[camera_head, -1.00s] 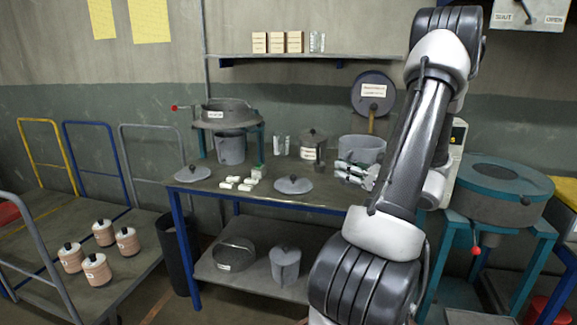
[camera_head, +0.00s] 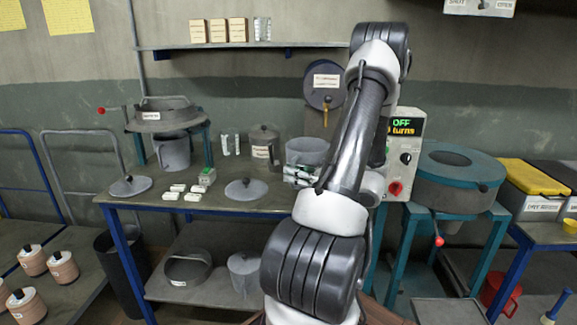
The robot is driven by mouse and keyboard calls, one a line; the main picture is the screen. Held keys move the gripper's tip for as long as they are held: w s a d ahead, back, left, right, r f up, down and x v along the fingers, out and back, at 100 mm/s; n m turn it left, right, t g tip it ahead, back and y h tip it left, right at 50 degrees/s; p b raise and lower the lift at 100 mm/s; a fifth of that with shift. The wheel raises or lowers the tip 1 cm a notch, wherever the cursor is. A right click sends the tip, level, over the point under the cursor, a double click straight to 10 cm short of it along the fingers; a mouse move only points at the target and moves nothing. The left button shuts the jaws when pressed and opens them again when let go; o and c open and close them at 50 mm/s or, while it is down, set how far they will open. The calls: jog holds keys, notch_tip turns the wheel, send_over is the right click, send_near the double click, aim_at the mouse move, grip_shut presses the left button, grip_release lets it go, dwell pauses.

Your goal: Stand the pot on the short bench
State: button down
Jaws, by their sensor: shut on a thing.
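A grey open pot (camera_head: 307,150) is at the right end of the blue-legged work table (camera_head: 225,208). My gripper (camera_head: 300,176) is at its near side, shut, with its fingers partly hidden by my arm. The pot appears to be what it holds, but the contact is not clear. I cannot tell whether the pot's base touches the table. Another grey pot (camera_head: 172,153) stands under a sieve on a stand, and a lidded pot (camera_head: 265,146) stands at the back. I cannot tell for sure which surface is the short bench; a blue-framed bench (camera_head: 555,235) shows at the far right.
Grey lids (camera_head: 245,189) and small white blocks (camera_head: 183,192) lie on the work table. A teal machine (camera_head: 452,178) and a control box (camera_head: 403,150) stand to the right. Yellow-lidded boxes (camera_head: 528,190) cover the back of the right bench. A trolley with copper-coloured pots (camera_head: 62,268) is at left.

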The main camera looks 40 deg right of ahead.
aim_at(295, 186)
jog(key=shift+f, duration=2.05)
jog(key=c, duration=1.9)
grip_release()
jog(key=shift+f, duration=0.2)
jog(key=shift+c, duration=0.2)
jog(key=o, duration=0.4)
